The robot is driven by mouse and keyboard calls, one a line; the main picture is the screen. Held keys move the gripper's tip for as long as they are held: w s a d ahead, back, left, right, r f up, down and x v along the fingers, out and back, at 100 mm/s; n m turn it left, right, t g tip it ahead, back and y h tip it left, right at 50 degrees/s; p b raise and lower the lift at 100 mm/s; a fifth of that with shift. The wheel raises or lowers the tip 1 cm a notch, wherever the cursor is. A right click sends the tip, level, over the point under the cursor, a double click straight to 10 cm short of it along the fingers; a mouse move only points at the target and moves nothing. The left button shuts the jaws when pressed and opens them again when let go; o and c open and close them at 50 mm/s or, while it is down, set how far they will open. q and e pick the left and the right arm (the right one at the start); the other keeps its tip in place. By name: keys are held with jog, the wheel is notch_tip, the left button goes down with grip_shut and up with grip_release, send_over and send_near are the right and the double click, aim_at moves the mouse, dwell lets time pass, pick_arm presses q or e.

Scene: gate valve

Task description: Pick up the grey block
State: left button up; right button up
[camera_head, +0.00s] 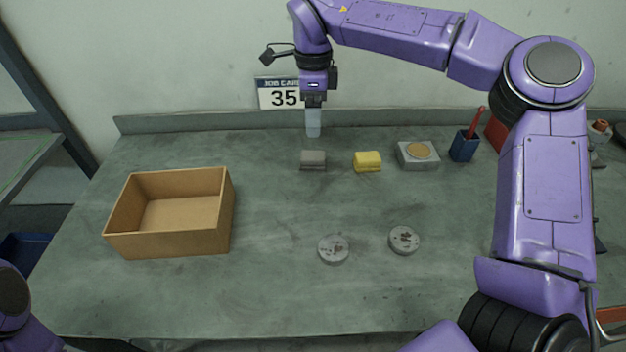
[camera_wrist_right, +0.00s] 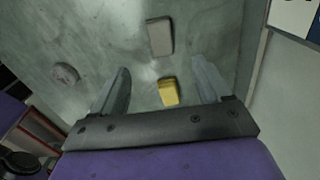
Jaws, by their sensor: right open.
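The grey block (camera_head: 313,160) lies on the workbench (camera_head: 270,290) toward the back, left of a yellow block (camera_head: 367,162). My right gripper (camera_head: 313,132) is above the bench, just over the grey block in the head view, pointing down and empty. In the right wrist view, the gripper's two fingers (camera_wrist_right: 162,75) are spread apart. The grey block (camera_wrist_right: 160,36) shows beyond the fingertips there, and the yellow block (camera_wrist_right: 168,92) shows between the fingers. My left gripper is out of view; only part of the left arm shows at the lower left.
An open cardboard box (camera_head: 225,215) stands at the left. Two round grey discs (camera_head: 333,249) (camera_head: 404,240) lie in front. A grey block with a tan disc (camera_head: 418,156) and a blue cup (camera_head: 464,146) stand at the back right. The wall is close behind.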

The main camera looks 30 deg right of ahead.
aim_at(313, 154)
jog(key=shift+f, duration=0.9)
notch_tip(313, 154, down, 10)
jog(key=shift+f, duration=0.1)
jog(key=c, duration=1.2)
jog(key=shift+w+r, duration=0.1)
jog(key=shift+r, duration=0.5)
jog(key=s+a+r, duration=0.3)
jog(key=r, duration=0.1)
jog(key=s+a+r+b, duration=0.1)
jog(key=s+a+r, duration=0.2)
jog(key=a+r, duration=0.1)
jog(key=s+a+r+b, duration=0.1)
jog(key=s+a+r, duration=0.2)
jog(key=r, duration=0.1)
jog(key=shift+s+a, duration=0.15)
jog(key=shift+a, duration=0.2)
jog(key=o, duration=0.6)
jog(key=c, duration=0.4)
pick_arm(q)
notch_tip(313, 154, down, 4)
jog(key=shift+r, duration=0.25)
